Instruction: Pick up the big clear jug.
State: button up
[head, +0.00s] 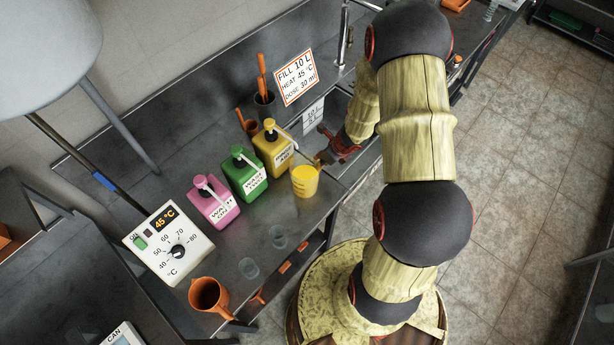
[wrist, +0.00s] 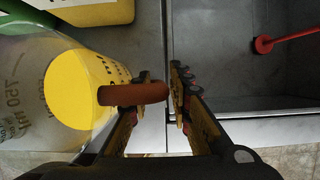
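The big clear jug (head: 305,182) holds yellow liquid and stands upright at the counter's sink-side edge. In the wrist view the jug (wrist: 80,90) fills the left, with measuring marks on its wall and a brown-orange handle. My gripper (head: 328,154) is at the handle, on the jug's sink side. In the wrist view my gripper (wrist: 161,95) has one finger on each side of the handle's outer part. The fingers look closed against it, though the handle's top hides part of the left finger.
Yellow (head: 277,147), green (head: 247,175) and pink (head: 213,204) pump bottles stand left of the jug. The sink (wrist: 250,70) lies right of the jug. A sign (head: 296,78) stands behind.

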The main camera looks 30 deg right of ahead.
jog(key=shift+c, duration=0.6)
grip_shut()
